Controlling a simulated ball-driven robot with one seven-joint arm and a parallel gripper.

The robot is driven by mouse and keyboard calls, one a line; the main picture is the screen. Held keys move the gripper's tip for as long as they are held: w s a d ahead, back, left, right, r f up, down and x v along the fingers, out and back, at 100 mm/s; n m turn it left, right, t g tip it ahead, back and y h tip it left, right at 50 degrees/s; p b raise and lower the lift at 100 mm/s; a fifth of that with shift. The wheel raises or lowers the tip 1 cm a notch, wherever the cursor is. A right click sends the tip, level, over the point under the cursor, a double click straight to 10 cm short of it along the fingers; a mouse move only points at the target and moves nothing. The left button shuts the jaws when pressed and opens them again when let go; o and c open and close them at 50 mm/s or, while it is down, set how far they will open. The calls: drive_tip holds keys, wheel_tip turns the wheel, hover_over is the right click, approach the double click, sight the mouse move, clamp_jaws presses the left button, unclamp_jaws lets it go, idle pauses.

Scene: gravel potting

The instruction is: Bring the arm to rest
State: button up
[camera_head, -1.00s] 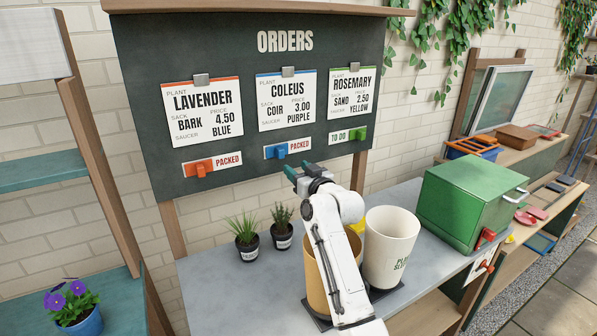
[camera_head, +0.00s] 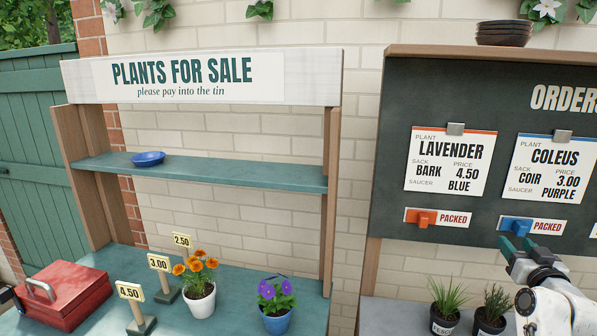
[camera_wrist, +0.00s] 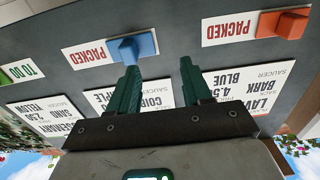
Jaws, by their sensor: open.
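My gripper (camera_head: 517,244) is at the right edge of the head view, just below the blue slider (camera_head: 516,225) of the Coleus row on the orders board (camera_head: 395,150). Its two green fingers are apart and hold nothing. In the wrist view, where the board looks upside down, my gripper (camera_wrist: 160,76) points at the board. The blue slider (camera_wrist: 131,48) there lies just beyond the left fingertip; I cannot tell if they touch. My arm reaches up from the lower right corner, with most of it outside the head view.
Two potted plants, a grassy one (camera_head: 447,300) and a darker one (camera_head: 493,305), stand on the bench left of my arm. The orange slider (camera_head: 421,218) shows PACKED. A sales stand (camera_head: 200,170) with flowers, price signs and a red box (camera_head: 65,295) is at left.

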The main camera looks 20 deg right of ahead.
drive_tip(key=s+a+f+n+g+y, duration=0.1)
drive_tip(key=a+f+g+y, duration=0.15)
drive_tip(key=a+f, duration=0.45)
drive_tip(key=s+a+f+n+g+y, duration=0.1)
drive_tip(key=a+f+n+y, duration=0.2)
drive_tip(key=a, duration=0.9)
drive_tip(key=s+a+f+g+y, duration=0.1)
drive_tip(key=a+f+y, duration=0.1)
drive_tip(key=a+f, duration=0.55)
drive_tip(key=s+a+f+n+g+y, duration=0.1)
drive_tip(key=s+a+f+g, duration=0.15)
drive_tip(key=s+a, duration=0.5)
drive_tip(key=s+a+f+n+g+y, duration=0.15)
drive_tip(key=s+a+g, duration=0.25)
drive_tip(key=s+a, duration=0.4)
drive_tip(key=s+d+f+g, duration=0.1)
drive_tip(key=s+f, duration=0.2)
drive_tip(key=s, duration=0.2)
drive_tip(key=s+d+f+g+h, duration=0.1)
drive_tip(key=s+f+g, duration=0.1)
drive_tip(key=s, duration=0.4)
drive_tip(key=shift+d+f+m, duration=0.35)
drive_tip(key=shift+f+m, duration=0.1)
drive_tip(key=shift+f, duration=0.25)
